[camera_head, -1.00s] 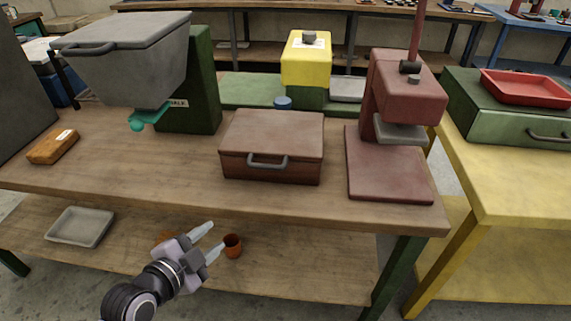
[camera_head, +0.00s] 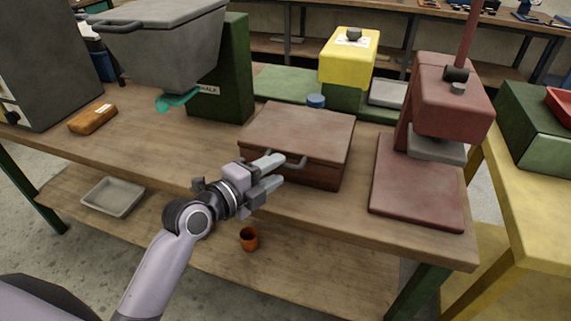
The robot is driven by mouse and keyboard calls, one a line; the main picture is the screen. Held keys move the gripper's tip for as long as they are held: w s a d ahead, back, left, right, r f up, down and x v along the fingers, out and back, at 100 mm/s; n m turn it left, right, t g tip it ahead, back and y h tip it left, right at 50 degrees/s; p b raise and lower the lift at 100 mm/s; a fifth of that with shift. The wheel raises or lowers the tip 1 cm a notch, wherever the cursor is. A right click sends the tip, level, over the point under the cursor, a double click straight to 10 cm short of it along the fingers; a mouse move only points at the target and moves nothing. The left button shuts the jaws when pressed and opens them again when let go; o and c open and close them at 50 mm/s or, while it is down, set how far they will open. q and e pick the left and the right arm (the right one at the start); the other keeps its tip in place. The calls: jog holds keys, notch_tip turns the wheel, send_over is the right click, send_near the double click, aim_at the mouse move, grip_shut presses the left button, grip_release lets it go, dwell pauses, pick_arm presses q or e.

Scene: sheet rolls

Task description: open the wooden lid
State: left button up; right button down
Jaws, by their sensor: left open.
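A brown wooden box with a flat lid (camera_head: 298,130) sits on the workbench in the middle of the head view, and the lid is closed. A grey handle (camera_head: 298,163) shows at the front edge of the box, its left part hidden by my gripper. My left gripper (camera_head: 277,171) is open in front of the box, with its fingers pointing right toward the handle. The fingertips appear close to the left end of the handle; I cannot tell if they touch it. My right gripper is not in view.
A red press (camera_head: 450,95) stands right of the box, and a grey hopper (camera_head: 165,45) hangs at the left. A blue-topped object (camera_head: 316,101) is just behind the box. An orange cup (camera_head: 249,238) and a grey tray (camera_head: 113,197) are on the lower shelf.

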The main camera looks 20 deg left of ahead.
aim_at(282, 167)
pick_arm(q)
jog(key=shift+x, duration=1.9)
grip_shut()
